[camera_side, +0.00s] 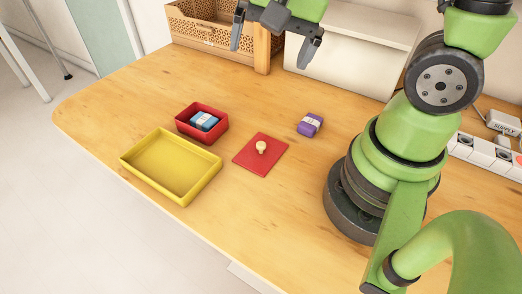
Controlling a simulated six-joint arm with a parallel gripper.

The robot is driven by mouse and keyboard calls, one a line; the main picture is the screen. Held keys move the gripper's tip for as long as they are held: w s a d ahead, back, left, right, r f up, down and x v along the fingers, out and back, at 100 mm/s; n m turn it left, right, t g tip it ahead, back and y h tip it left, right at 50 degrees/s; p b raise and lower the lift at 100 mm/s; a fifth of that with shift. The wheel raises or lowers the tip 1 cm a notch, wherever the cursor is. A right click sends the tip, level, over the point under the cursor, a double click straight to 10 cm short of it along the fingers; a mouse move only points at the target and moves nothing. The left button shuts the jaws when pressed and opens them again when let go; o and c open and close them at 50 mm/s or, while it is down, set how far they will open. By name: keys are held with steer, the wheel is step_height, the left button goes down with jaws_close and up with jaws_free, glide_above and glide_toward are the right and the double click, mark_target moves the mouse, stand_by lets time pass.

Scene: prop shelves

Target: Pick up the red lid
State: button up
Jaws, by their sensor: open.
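The red lid (254,161) lies flat on the wooden table, a thin square plate with a pale round knob (262,147) on top. My gripper (274,48) is at the top of the view, open and empty, with its two dark fingers spread apart. It is in the air, apart from the lid and higher in the picture.
A red box (181,124) holding a blue item (203,121) and a yellow tray (188,196) stand left of the lid. A purple block (310,125) lies to the right. Front table is clear.

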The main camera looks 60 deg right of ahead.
step_height(320, 180, down, 9)
steer(key=w+d+m+g, duration=0.1)
steer(key=w+m+g, duration=0.1)
steer(key=m, duration=0.2)
steer(key=m+g, duration=0.1)
steer(key=m, duration=0.1)
glide_above(265, 141)
steer(key=s+a, duration=0.1)
steer(key=a, duration=0.1)
steer(key=f, duration=0.7)
steer(key=shift+s+d+f, duration=0.15)
steer(key=shift+s+d, duration=0.05)
steer(key=shift+w+f, duration=0.15)
steer(key=shift+f, duration=2.85)
steer(key=c, duration=0.7)
